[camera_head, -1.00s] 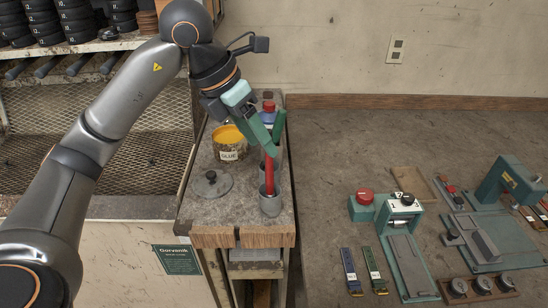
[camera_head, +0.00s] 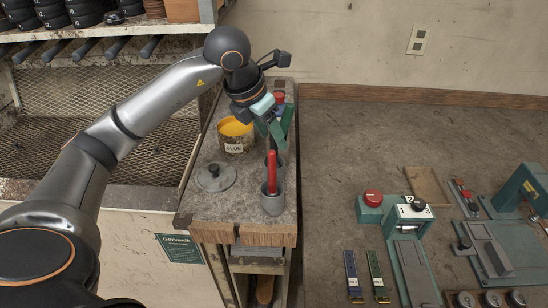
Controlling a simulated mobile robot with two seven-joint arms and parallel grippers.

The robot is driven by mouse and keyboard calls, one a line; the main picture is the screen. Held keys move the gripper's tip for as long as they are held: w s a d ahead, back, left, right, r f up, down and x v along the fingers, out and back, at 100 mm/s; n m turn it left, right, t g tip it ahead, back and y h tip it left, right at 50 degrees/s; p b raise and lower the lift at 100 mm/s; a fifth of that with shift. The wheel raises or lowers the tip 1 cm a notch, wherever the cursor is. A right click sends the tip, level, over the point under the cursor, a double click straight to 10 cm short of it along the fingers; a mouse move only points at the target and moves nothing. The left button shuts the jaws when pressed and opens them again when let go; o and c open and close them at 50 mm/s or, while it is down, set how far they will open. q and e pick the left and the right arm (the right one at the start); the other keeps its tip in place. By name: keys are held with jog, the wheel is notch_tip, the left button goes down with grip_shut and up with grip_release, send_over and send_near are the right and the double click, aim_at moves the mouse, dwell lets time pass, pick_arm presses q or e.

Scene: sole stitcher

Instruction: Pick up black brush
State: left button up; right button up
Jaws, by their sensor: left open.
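My left gripper (camera_head: 275,130) is open, its green fingers pointing down over the bench behind the front grey cup (camera_head: 273,203). A red-handled tool (camera_head: 271,174) stands upright in that cup, its top near the fingers but not visibly held. A second grey cup (camera_head: 280,168) stands just behind and is partly hidden. A dark, narrow shape shows between the fingers and the red handle; I cannot tell whether it is the black brush. My right gripper is out of view.
A yellow glue can (camera_head: 235,136) and a grey knobbed lid (camera_head: 216,178) are on the narrow bench (camera_head: 225,215), left of the cups. A mesh-backed rack (camera_head: 90,85) stands at left. Green machines and a red button box (camera_head: 371,206) lie at right.

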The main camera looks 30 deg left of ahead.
pick_arm(q)
jog(key=shift+x, duration=1.45)
jog(key=shift+w, duration=0.1)
jog(key=shift+c, duration=0.4)
grip_shut()
